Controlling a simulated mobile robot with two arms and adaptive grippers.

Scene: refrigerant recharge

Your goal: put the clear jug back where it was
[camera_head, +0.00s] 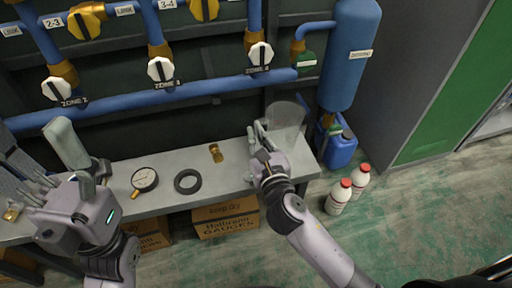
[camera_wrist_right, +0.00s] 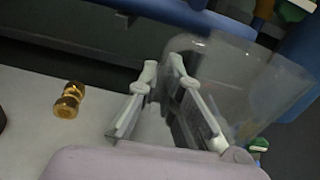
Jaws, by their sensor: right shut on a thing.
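The clear jug (camera_head: 287,115) is at the right end of the grey workbench, under the blue pipes. It also shows in the right wrist view (camera_wrist_right: 255,75), see-through and large at the right. My right gripper (camera_head: 257,138) is shut on the jug at its left side, and its two pale fingers (camera_wrist_right: 162,85) meet the jug's near side. Whether the jug's base touches the bench is hard to tell. My left gripper (camera_head: 70,180) is over the left part of the bench, beside a pale grey-green piece; whether it is open or shut is unclear.
On the bench (camera_head: 165,168) are a round gauge (camera_head: 145,178), a black ring (camera_head: 187,181) and a brass fitting (camera_head: 216,152). A blue canister (camera_head: 340,150) and two white bottles (camera_head: 340,196) with red caps stand on the floor at right. Cardboard boxes (camera_head: 226,217) sit below.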

